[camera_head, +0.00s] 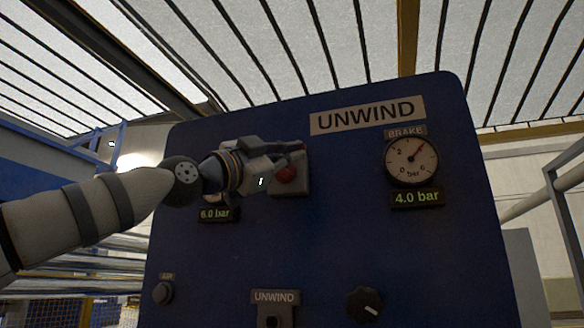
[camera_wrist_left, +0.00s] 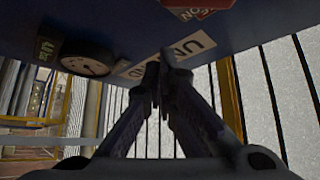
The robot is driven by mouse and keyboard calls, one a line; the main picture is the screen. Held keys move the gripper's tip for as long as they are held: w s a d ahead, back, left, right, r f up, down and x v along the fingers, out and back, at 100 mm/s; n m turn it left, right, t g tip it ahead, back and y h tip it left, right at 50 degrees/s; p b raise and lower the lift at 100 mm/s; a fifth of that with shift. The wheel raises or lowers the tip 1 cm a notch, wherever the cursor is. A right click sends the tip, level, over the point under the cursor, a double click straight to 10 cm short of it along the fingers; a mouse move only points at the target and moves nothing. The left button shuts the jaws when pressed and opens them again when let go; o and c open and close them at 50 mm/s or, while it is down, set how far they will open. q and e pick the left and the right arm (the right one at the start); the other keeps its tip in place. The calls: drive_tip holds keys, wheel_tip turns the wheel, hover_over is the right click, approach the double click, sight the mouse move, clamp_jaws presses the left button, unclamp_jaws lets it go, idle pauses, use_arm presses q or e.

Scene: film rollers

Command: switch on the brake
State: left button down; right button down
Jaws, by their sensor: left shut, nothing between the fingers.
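The blue control panel (camera_head: 330,225) fills the middle of the head view. Its round gauge (camera_head: 411,160) is labelled BRAKE, and a display (camera_head: 417,198) below it reads 4.0 bar. The gauge also shows in the left wrist view (camera_wrist_left: 88,62). A black knob (camera_head: 364,304) with a pale pointer mark is low on the panel. A control under a small UNWIND label (camera_head: 275,297) is cut off by the frame's bottom edge. My left gripper (camera_head: 301,147) is shut and empty, in front of the panel's upper left. Its closed fingers show in the wrist view (camera_wrist_left: 160,82). My right gripper is not in view.
A red button (camera_head: 286,173) on a pale plate is just below my left fingertips; contact cannot be told. A display (camera_head: 216,214) reads 6.0 bar. A small AIR knob (camera_head: 163,292) is at lower left.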

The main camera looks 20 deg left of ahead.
sight(282, 170)
use_arm(q)
drive_tip(key=w, duration=0.2)
drive_tip(key=w+a, duration=0.1)
drive_tip(key=shift+f, duration=0.4)
drive_tip(key=shift+a, duration=0.1)
